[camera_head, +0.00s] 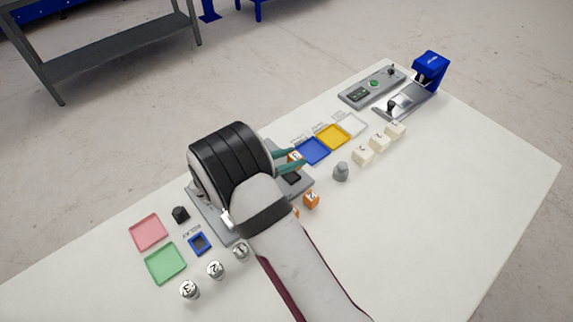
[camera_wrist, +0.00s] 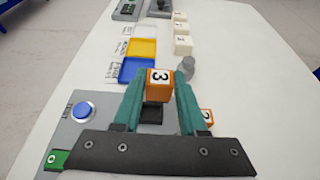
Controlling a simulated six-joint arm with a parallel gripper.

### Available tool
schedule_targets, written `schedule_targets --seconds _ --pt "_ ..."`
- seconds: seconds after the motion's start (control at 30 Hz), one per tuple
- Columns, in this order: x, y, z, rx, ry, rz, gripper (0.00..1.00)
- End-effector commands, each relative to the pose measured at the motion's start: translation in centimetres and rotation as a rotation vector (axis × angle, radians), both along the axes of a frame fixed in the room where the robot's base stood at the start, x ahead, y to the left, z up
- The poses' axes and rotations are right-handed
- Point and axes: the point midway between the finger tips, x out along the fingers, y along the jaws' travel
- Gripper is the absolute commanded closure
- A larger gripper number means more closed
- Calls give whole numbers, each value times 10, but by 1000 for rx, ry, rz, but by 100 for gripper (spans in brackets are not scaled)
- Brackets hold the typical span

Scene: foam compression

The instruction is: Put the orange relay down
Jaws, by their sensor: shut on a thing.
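An orange relay marked 3 (camera_wrist: 159,86) is between the teal fingers of my gripper (camera_wrist: 161,80), which is shut on it. In the head view my gripper (camera_head: 291,160) points to the upper right, and the relay (camera_head: 295,157) is partly hidden by the fingers. In the wrist view a black pad or socket (camera_wrist: 151,114) on the grey fixture (camera_wrist: 72,133) shows just below the relay in the picture. I cannot tell whether they touch. A second orange relay marked 2 (camera_head: 311,200) stands on the white table, also seen in the wrist view (camera_wrist: 208,117).
Blue (camera_head: 313,150), yellow (camera_head: 333,137) and white (camera_head: 352,125) trays lie beyond the gripper. A grey knob-like piece (camera_head: 340,172) and white cubes (camera_head: 378,142) stand to the right. A blue square labelled RELAY (camera_head: 199,244) and metal weights (camera_head: 215,270) are at lower left.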

Motion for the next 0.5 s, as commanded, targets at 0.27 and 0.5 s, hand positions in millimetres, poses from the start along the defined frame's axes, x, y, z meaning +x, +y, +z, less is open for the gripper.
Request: schedule_targets --seconds 0.27,0.5 --pt "-16 -66 40 0 0 -3 100" --pt "-24 -99 60 0 0 -1 100"
